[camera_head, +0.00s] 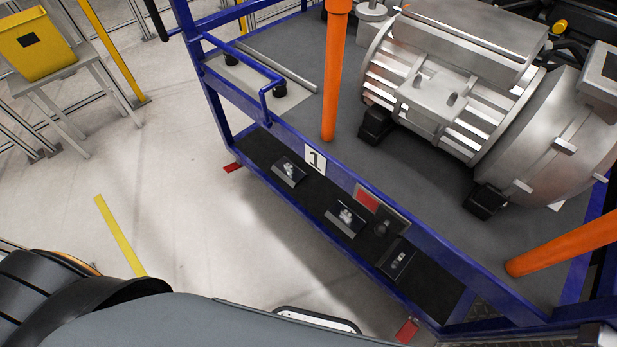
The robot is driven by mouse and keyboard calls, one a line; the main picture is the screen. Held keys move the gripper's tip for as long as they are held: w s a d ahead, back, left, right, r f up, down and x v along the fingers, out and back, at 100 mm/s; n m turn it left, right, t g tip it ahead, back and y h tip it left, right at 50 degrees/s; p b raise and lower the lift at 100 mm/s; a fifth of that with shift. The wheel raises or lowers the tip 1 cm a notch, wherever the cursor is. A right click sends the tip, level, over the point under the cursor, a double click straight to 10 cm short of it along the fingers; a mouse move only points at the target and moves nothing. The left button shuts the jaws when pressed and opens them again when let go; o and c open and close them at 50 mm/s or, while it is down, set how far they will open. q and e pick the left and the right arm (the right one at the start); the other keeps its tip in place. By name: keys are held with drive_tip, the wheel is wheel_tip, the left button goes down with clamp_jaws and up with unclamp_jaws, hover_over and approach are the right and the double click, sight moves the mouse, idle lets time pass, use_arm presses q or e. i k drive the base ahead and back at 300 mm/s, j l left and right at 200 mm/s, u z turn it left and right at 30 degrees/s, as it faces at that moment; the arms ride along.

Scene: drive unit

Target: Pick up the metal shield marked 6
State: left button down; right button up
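I see no metal shield with a 6 on it in the head view. A white plate marked 1 (315,159) is on the front rail of the blue frame. Small dark plates with silvery parts lie on the black ledge below the rail: one at the left (289,171), one in the middle (345,217) and one at the right (396,260). Their markings are too small to read. Neither of my grippers is in view.
The blue-framed platform (228,92) carries a large silver motor (440,85) and orange posts (335,75). A yellow bin (36,45) stands on a table at the upper left.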

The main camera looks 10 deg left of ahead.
sight(341, 214)
drive_tip(key=i+j+z, duration=0.15)
drive_tip(key=j, duration=0.15)
drive_tip(key=i+j+z, duration=0.1)
drive_tip(key=j, duration=0.2)
drive_tip(key=i+j+z, duration=0.15)
drive_tip(key=j, duration=0.2)
drive_tip(key=i+j+z, duration=0.1)
drive_tip(key=j, duration=0.25)
drive_tip(key=i, duration=0.1)
